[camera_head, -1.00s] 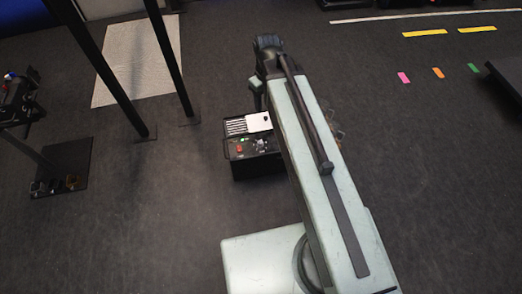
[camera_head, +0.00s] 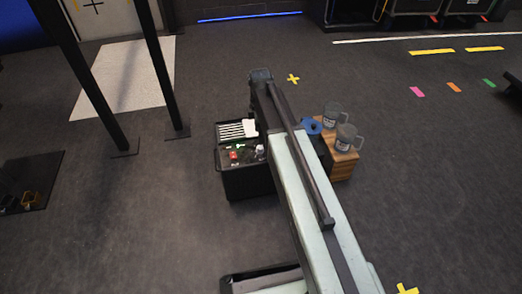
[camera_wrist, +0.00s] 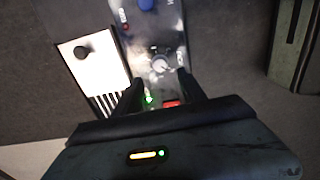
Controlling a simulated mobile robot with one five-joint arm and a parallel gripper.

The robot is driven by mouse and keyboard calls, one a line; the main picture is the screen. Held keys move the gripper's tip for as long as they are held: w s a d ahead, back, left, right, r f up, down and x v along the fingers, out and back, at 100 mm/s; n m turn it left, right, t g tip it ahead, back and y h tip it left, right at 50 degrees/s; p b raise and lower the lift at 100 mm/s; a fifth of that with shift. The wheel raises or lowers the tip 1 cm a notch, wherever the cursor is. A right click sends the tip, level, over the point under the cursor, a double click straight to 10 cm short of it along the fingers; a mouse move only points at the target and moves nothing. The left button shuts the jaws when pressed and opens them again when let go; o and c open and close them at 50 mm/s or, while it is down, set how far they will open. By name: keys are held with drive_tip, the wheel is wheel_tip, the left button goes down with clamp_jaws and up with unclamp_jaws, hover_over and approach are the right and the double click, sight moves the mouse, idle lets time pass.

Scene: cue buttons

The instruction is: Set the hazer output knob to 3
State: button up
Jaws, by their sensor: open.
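A black box with a control panel (camera_head: 250,185) stands on the floor, left of my arm in the head view. In the wrist view its grey panel (camera_wrist: 143,35) carries a round knob (camera_wrist: 160,65) with light marks around it. A black knob (camera_wrist: 82,50) sits on a white plate to the left. I cannot read which one is labelled hazer output. My gripper (camera_wrist: 161,84) is open and empty, its fingers spread below the round knob in the picture; contact cannot be told. The gripper is hidden in the head view.
A green light (camera_wrist: 149,100) and a red button (camera_wrist: 170,104) lie between the fingers in the picture. A blue button (camera_wrist: 145,4) is at the top. A wooden crate (camera_head: 342,168) with two grey mugs (camera_head: 345,138) stands right of the arm. Black posts (camera_head: 160,70) rise at left.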

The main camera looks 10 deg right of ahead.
sight(260, 147)
wheel_tip(260, 147, down, 8)
drive_tip(key=b, duration=0.7)
drive_tip(key=shift+b, duration=0.35)
drive_tip(key=shift+r, duration=0.15)
clamp_jaws()
